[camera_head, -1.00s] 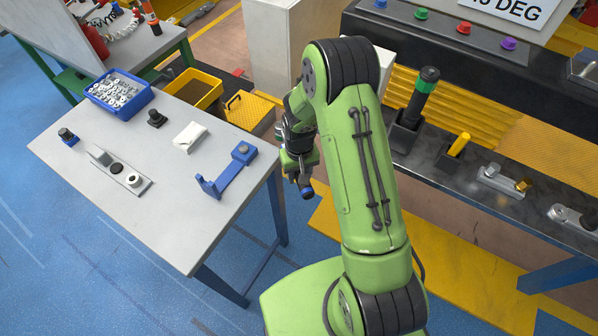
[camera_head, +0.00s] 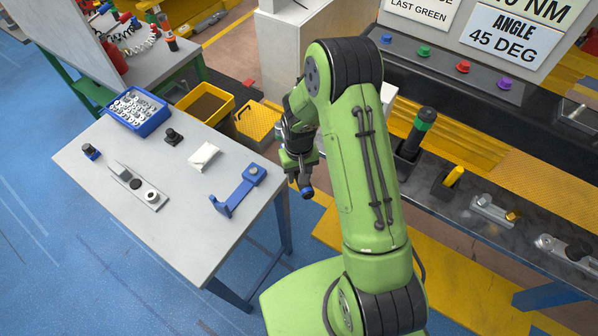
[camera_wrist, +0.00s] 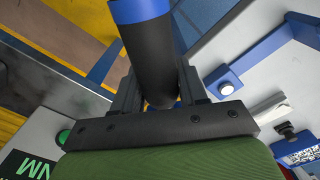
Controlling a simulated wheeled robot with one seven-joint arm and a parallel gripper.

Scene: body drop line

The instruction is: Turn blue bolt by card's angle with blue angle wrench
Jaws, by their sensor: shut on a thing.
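My gripper (camera_head: 300,165) is shut on a black tool with a blue band, the blue angle wrench (camera_head: 306,191), to the right of the near table. In the wrist view the wrench's black shaft and blue band (camera_wrist: 142,12) stand between the fingers; its far end is out of frame. The blue bolt (camera_head: 386,40) sits on the black console at the upper right, left of the green, red and purple bolts. My gripper is well apart from it. The angle card (camera_head: 512,38) above the bolts reads "45 DEG".
The grey table (camera_head: 185,245) bears a blue bracket (camera_head: 238,190), a blue bin (camera_head: 138,110) of parts and small fixtures. A green-banded tool (camera_head: 417,130) and a yellow-handled tool (camera_head: 452,177) stand in holders on the dark bench at right. My arm crosses the middle.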

